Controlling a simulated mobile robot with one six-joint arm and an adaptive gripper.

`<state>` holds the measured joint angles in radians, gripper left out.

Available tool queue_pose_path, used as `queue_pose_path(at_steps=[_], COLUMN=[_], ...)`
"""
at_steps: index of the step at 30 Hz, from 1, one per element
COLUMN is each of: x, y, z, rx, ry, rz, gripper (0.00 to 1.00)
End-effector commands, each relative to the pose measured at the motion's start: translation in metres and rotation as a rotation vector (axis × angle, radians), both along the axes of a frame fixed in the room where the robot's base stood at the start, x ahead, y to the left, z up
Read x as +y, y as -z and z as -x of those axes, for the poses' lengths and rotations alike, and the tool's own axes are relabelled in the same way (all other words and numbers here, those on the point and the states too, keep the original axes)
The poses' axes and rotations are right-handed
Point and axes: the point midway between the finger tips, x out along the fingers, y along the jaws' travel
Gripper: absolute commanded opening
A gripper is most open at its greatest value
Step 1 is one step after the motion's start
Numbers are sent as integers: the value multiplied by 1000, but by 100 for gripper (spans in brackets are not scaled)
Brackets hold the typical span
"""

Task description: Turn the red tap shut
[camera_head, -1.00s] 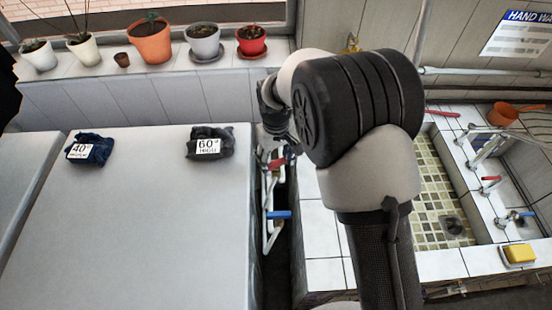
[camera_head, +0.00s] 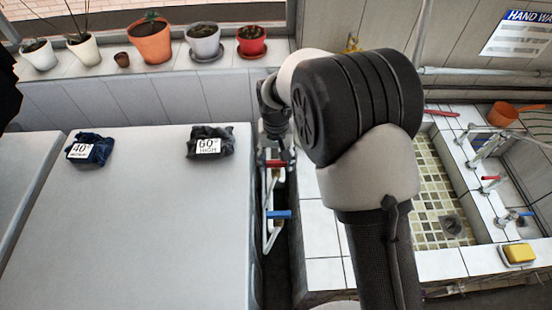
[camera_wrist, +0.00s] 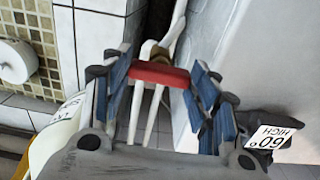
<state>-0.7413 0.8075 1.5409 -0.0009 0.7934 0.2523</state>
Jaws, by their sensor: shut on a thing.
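The red tap handle (camera_head: 275,163) is on white pipework in the narrow gap between the grey-topped machine and the tiled sink. It lies crosswise, in line with the blue tap handle (camera_head: 279,214) nearer the front. In the wrist view the red bar (camera_wrist: 158,74) spans between the two blue-padded fingers of my gripper (camera_wrist: 160,82), which are shut on it at its ends. In the head view my arm hides part of the gripper (camera_head: 277,150), and its fingertips are hard to make out there.
The machine top (camera_head: 130,240) holds two dark cloth bundles, labelled 40° (camera_head: 90,149) and 60° (camera_head: 209,143). The tiled sink rim (camera_head: 322,235) borders the gap on the right. Another red tap (camera_head: 491,178) and blue tap (camera_head: 518,214) are at the sink.

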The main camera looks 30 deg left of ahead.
Motion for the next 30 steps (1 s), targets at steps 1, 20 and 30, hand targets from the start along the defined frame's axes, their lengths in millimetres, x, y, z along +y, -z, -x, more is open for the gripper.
queue_pose_path(at_steps=[1,20,30], x=[0,0,1], y=[0,0,-8], z=[0,0,-1], rx=[0,0,-2], ry=[4,2,1], rz=[-1,-1,-2], gripper=[31,75,75])
